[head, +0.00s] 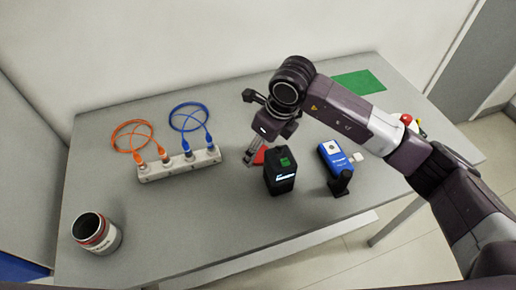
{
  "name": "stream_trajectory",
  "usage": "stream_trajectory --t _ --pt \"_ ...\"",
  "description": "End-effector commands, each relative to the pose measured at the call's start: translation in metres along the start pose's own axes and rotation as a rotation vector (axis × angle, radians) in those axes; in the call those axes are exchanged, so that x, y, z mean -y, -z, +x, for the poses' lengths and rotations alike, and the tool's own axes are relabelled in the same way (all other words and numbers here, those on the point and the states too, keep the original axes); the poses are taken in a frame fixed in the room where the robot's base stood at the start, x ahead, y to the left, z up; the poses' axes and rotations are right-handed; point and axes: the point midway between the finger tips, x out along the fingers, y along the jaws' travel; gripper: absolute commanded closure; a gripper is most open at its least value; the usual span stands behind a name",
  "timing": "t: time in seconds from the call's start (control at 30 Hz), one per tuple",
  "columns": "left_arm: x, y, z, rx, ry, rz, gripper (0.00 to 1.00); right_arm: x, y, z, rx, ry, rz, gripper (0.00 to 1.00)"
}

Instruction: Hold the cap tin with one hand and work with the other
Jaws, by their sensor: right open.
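The open tin (97,234), round with a dark inside, a reddish band and a pale label, stands upright at the table's front left corner. No gripper is near it. I take it to be the cap tin; I cannot make out what is inside. My right gripper (252,156) is open over the middle of the table, pointing down, just behind and left of a black box with a small lit display (281,176). A small red thing (260,156) shows beside its fingers; I cannot tell whether they touch. My left gripper is not in view.
A pale strip (180,166) with orange (131,137) and blue (189,117) looped cables stands at the left middle. A blue device (334,156), a black upright piece (341,183) and a small white block (357,157) are right of the box. A green mat (358,82) lies behind. The front middle is clear.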

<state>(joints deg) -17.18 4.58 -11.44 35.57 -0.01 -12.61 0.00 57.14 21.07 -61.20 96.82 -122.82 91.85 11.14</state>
Motion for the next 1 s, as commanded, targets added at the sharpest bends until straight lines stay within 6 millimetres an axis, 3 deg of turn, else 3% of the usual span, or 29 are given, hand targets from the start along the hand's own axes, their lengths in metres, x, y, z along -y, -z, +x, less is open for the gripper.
stream_trajectory --t 0.17,0.47,0.73,1.0 --pt "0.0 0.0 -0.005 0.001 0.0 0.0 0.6 0.0 0.0 0.014 0.001 0.0 -0.001 0.32" --pt "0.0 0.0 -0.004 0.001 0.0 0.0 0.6 0.0 0.0 0.015 0.002 0.0 -0.002 0.32" --pt "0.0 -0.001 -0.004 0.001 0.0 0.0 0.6 0.0 0.0 0.015 0.001 0.001 -0.001 0.58" --pt "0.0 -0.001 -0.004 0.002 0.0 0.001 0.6 0.0 0.0 0.015 0.001 0.001 -0.001 0.58"
